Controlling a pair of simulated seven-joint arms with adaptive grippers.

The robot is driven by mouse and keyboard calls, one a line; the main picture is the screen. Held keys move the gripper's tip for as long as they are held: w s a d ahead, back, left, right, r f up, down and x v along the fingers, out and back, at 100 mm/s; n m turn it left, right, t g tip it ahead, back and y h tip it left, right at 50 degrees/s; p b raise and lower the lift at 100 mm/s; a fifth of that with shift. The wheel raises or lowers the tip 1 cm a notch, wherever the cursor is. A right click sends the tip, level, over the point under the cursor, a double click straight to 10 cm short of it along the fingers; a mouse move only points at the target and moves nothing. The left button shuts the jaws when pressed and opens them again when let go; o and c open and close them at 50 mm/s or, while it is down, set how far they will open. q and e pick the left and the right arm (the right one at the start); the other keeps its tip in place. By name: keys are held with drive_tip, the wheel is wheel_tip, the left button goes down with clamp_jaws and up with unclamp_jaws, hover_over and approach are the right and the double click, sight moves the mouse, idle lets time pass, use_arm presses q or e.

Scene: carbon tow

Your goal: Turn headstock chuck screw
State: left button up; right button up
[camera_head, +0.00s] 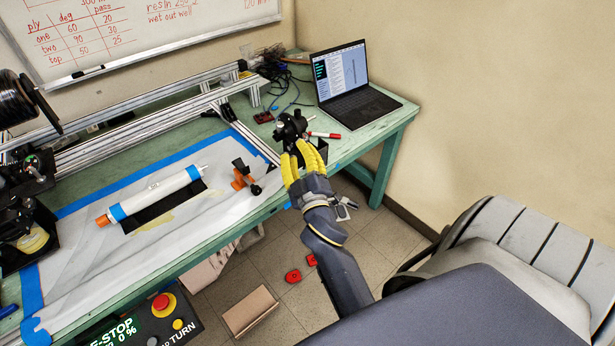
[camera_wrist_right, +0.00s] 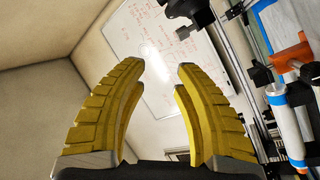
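A black chuck-like part (camera_head: 290,127) stands at the right end of the table. It is partly hidden by my right gripper (camera_head: 302,158), whose yellow fingers are just in front of it; I cannot tell whether they touch. In the right wrist view the gripper (camera_wrist_right: 158,75) is open, with nothing between its fingers. My left gripper is not in view.
A white tube with blue bands (camera_head: 155,195) lies on the covered table, with an orange bracket (camera_head: 243,177) near its right end. A laptop (camera_head: 352,88), red marker (camera_head: 324,135) and cables (camera_head: 275,68) are near the chuck. Aluminium rails (camera_head: 150,125) run behind.

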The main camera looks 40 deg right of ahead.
drive_tip(key=v, duration=0.8)
drive_tip(key=shift+s, duration=0.3)
idle(0.5)
drive_tip(key=shift+r, duration=0.15)
idle(0.4)
